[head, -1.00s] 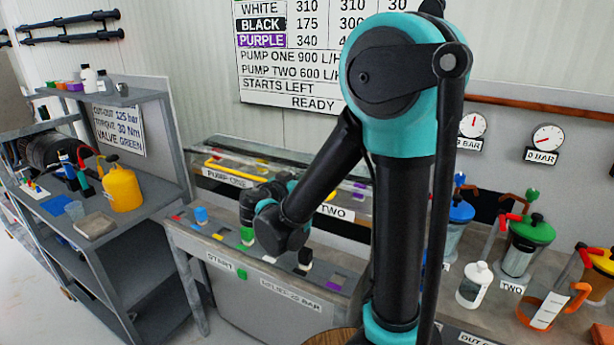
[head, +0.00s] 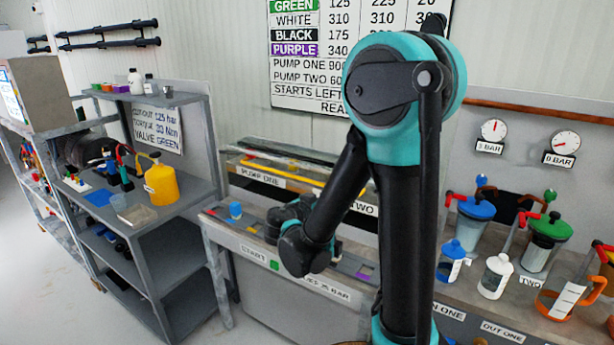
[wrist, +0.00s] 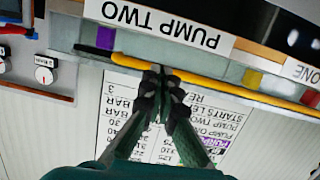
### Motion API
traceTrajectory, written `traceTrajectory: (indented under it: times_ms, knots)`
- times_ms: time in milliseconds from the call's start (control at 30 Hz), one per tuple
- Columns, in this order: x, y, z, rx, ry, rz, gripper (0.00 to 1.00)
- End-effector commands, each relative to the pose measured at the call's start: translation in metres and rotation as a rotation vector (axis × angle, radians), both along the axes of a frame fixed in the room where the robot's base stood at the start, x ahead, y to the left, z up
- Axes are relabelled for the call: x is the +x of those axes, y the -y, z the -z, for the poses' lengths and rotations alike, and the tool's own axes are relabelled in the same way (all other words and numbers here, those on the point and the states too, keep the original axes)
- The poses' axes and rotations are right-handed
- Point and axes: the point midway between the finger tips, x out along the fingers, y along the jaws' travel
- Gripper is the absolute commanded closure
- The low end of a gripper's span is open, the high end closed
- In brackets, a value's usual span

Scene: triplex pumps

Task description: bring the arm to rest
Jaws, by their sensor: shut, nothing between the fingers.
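My gripper (wrist: 160,80) shows in the wrist view with its dark fingers together and nothing between them. It points toward a yellow bar (wrist: 205,82) below the PUMP TWO label (wrist: 160,22), which appears upside down. The fingertips overlap the bar in the picture; I cannot tell whether they touch it. In the head view my arm is folded, with its wrist end low over the pump bench (head: 335,285). The fingers are hidden there behind my arm.
The wall chart (head: 310,55) is behind my arm. A grey shelf (head: 175,205) with a yellow can (head: 160,183) stands left. Gauges (head: 493,131) hang at right, above a white bottle (head: 495,276), a green-lidded jug (head: 548,240) and an orange-handled jug (head: 562,300). Floor shows at lower left.

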Motion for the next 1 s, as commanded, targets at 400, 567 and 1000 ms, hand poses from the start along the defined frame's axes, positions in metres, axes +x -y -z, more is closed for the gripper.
traceTrajectory:
  times_ms: [400, 567, 1000]
  knots:
    - [-0.125, 0.093, 0.108, 0.176, -0.755, -0.126, 1.00]
    - [-0.175, 0.080, 0.135, 0.289, -0.910, -0.320, 1.00]
    - [-0.210, 0.049, 0.146, 0.380, -0.952, -0.562, 1.00]
